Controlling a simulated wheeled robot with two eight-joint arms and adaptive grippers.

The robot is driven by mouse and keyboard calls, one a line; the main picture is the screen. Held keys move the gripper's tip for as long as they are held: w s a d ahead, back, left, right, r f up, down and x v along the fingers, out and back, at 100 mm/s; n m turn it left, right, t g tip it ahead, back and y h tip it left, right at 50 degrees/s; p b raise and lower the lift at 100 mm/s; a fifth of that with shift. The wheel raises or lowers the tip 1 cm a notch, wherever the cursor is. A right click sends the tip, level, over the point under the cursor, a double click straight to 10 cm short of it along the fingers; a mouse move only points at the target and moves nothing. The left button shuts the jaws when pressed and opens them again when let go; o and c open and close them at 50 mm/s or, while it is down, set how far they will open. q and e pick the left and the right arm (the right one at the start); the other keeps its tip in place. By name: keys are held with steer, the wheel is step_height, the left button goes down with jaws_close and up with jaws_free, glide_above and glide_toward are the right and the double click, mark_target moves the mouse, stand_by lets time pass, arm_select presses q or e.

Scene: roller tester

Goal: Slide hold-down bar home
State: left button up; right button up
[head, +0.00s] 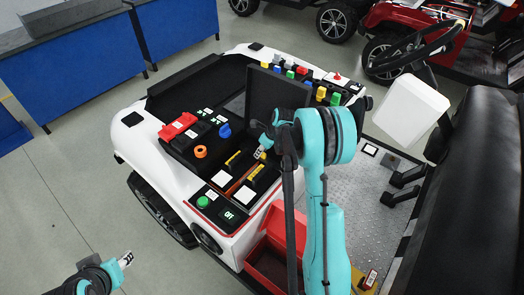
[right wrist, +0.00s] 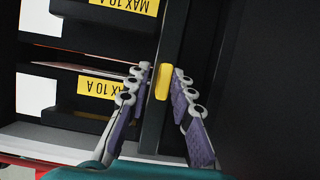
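In the right wrist view a dark grey bar with a yellow tab (right wrist: 163,82) runs up the middle; I take it for the hold-down bar. My right gripper (right wrist: 163,75) has a finger on each side of the tab. The fingers are apart, and a narrow gap shows on the left; firm contact does not show. In the head view my right gripper (head: 259,153) is low over the black console, and my arm hides part of the bar there. My left gripper (head: 126,259) is over the floor at the lower left, away from the console.
Black blocks with yellow "MAX 10 A" labels (right wrist: 102,88) lie left of the bar. A raised black panel (head: 275,95) stands behind the right gripper. The console carries a red part (head: 177,126), an orange ring (head: 201,151) and a blue knob (head: 225,130). A red bin (head: 268,262) is in front.

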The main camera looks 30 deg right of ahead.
stand_by(0.3)
steer(key=v, duration=1.2)
steer(key=s+a+r+n+t+h, duration=0.1)
steer(key=s+a+r+n, duration=0.75)
steer(key=a+n, duration=0.4)
steer(key=s+a+f+n+t, duration=0.1)
steer(key=s+a+n, duration=0.3)
steer(key=s+n, duration=0.3)
steer(key=s+a+n+t, duration=0.1)
steer(key=s+a+n, duration=0.3)
steer(key=s+n, duration=0.4)
steer(key=shift+a+f+n+h, duration=0.15)
steer(key=shift+f+n+h, duration=0.25)
steer(key=shift+n, duration=1.55)
